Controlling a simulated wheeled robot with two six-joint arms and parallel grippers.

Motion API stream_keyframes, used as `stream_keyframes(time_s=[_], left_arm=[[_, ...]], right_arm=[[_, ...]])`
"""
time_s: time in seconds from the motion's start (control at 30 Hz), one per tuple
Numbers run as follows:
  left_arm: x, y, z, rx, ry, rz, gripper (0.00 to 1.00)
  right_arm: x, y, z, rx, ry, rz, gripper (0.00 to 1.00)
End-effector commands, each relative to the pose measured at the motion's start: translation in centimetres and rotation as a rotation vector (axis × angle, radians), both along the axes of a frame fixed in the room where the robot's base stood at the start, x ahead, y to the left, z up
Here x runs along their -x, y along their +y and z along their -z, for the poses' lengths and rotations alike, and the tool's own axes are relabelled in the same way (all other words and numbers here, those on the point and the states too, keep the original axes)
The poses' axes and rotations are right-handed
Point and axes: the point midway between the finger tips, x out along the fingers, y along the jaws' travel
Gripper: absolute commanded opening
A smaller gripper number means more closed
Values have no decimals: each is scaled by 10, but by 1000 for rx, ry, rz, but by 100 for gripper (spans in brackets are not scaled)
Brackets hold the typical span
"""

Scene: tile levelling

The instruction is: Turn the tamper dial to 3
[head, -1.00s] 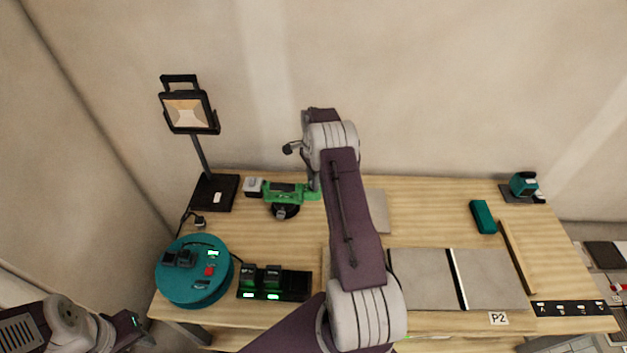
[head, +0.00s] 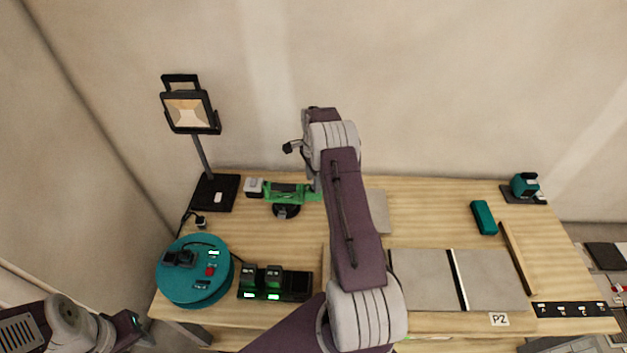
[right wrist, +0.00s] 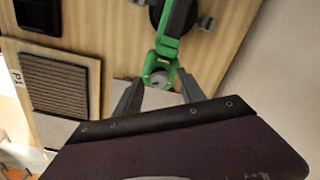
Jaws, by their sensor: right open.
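The tamper is a green tool (head: 287,191) with a black round disc (head: 286,210), lying on the wooden bench left of my right arm. In the right wrist view its green body (right wrist: 178,22) runs down to a forked end with a grey round knob (right wrist: 158,78), apparently the dial. My right gripper (right wrist: 158,80) is open, with one finger on each side of the knob and gaps showing. Dial markings cannot be read. In the head view the right gripper is mostly hidden by my arm. My left gripper (head: 131,323) is at the lower left, away from the tamper; its jaws are unclear.
A work lamp (head: 191,108) stands at the back left. A teal round device (head: 190,290) and a black charger with batteries (head: 295,287) are at the front left. Grey tiles (head: 425,280) lie at the front right, with a teal block (head: 484,217) behind.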

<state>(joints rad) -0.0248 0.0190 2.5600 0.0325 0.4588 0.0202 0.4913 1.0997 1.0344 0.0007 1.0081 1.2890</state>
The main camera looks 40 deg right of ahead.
Motion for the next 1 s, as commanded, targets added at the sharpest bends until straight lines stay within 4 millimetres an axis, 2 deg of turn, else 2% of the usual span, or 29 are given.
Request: stream_keyframes(time_s=[0.2,0.4,0.57,1.0], left_arm=[[0,0,11,0,0,0,36],[0,0,14,0,0,0,36],[0,0,14,0,0,0,36],[0,0,14,0,0,0,36]], right_arm=[[-2,0,-42,3,-6,0,47],[-2,0,-79,3,-4,0,47],[-1,1,-88,1,-2,0,47],[-1,1,-88,1,-2,-1,47]])
